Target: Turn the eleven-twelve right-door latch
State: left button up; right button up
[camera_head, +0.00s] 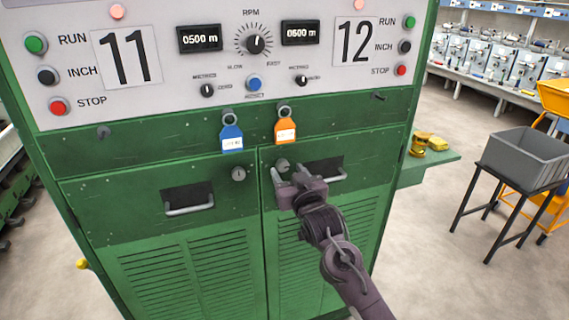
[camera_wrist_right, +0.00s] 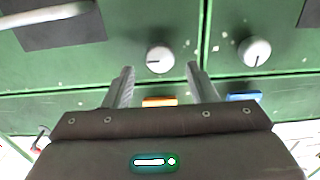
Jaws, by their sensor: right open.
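The green cabinet numbered 11 and 12 fills the left and middle of the head view. Its right-door latch (camera_head: 283,163) is a round silver knob at the upper inner corner of the right door (camera_head: 330,215). In the right wrist view, the latch (camera_wrist_right: 160,59) shows between and beyond the fingertips, with a dark mark on its face. My right gripper (camera_head: 286,173) is open and empty, close in front of the latch; contact is not visible. It also shows in the right wrist view (camera_wrist_right: 160,72). My left gripper is not in view.
The left-door latch (camera_head: 238,174) sits close beside, left of the door seam. A recessed handle (camera_head: 330,176) is right of my gripper. Blue (camera_head: 231,137) and orange (camera_head: 285,131) tags hang above.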

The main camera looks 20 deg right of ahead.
aim_at(284, 166)
jog(key=shift+w+a+p, duration=0.1)
jog(key=shift+w+p, duration=0.25)
jog(key=shift+w, duration=1.2)
grip_shut()
